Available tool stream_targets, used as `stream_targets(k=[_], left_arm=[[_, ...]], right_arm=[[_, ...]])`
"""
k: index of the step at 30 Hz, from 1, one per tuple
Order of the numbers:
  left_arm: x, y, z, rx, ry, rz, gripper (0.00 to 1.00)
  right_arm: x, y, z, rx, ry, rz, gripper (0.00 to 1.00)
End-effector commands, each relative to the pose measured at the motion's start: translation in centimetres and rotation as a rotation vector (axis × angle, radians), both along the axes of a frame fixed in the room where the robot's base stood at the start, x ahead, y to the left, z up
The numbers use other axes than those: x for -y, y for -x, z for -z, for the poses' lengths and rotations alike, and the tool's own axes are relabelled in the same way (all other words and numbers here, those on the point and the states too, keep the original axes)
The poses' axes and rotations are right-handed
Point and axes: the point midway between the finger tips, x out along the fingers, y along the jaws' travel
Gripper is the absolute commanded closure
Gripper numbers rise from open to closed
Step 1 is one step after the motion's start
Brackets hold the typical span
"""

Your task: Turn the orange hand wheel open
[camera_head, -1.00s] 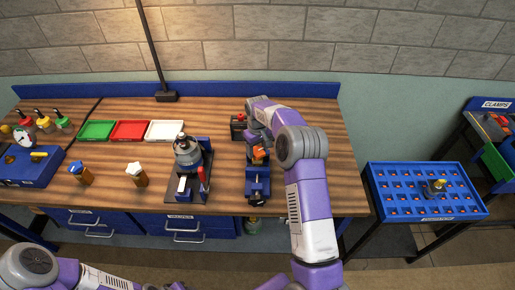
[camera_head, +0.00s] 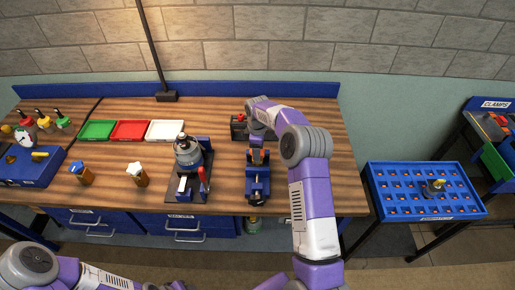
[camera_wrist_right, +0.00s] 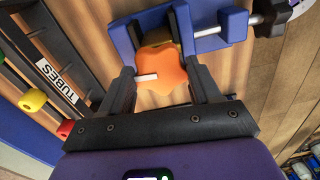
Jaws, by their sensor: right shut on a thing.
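The orange hand wheel (camera_wrist_right: 160,72) is a lobed knob with a white pointer stripe on its left side in the right wrist view. It is mounted on a blue vise-like fixture (camera_wrist_right: 233,25). In the head view the wheel (camera_head: 258,156) shows as a small orange patch, mostly hidden by my arm, above the blue fixture (camera_head: 257,183) on the bench. My right gripper (camera_wrist_right: 163,80) is shut on the wheel, one dark finger on each side of it. My left arm shows at the lower left of the head view; its gripper is out of the picture.
A dark rack marked TUBES (camera_wrist_right: 58,80) lies left of the gripper in the wrist view. On the bench (camera_head: 225,175), a grey-topped press with a red lever (camera_head: 188,153) stands left of the fixture. Green, red and white trays (camera_head: 130,131) lie further left. Bench space right of my arm is clear.

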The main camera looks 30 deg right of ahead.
Motion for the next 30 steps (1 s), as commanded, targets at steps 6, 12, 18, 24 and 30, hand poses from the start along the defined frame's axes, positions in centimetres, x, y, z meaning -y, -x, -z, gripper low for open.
stream_targets(k=[6, 12, 18, 24, 30], left_arm=[[0.00, -0.01, -0.10, 0.000, 0.000, 0.000, 0.57], [0.00, 0.00, -0.12, 0.000, 0.000, 0.000, 0.57], [0.00, 0.00, -0.12, 0.000, 0.000, 0.000, 0.57], [0.00, 0.01, -0.12, 0.000, 0.000, 0.000, 0.57], [0.00, 0.00, -0.12, 0.000, 0.000, 0.000, 0.57]], right_arm=[[0.06, -0.11, -0.18, 0.005, 0.002, -0.079, 0.68], [0.04, -0.11, -0.17, 0.005, 0.002, -0.108, 0.68], [0.04, -0.11, -0.17, 0.005, 0.002, -0.112, 0.68], [0.03, -0.11, -0.17, 0.005, 0.002, -0.112, 0.36], [0.01, -0.07, -0.10, 0.003, 0.001, -0.111, 0.12]])
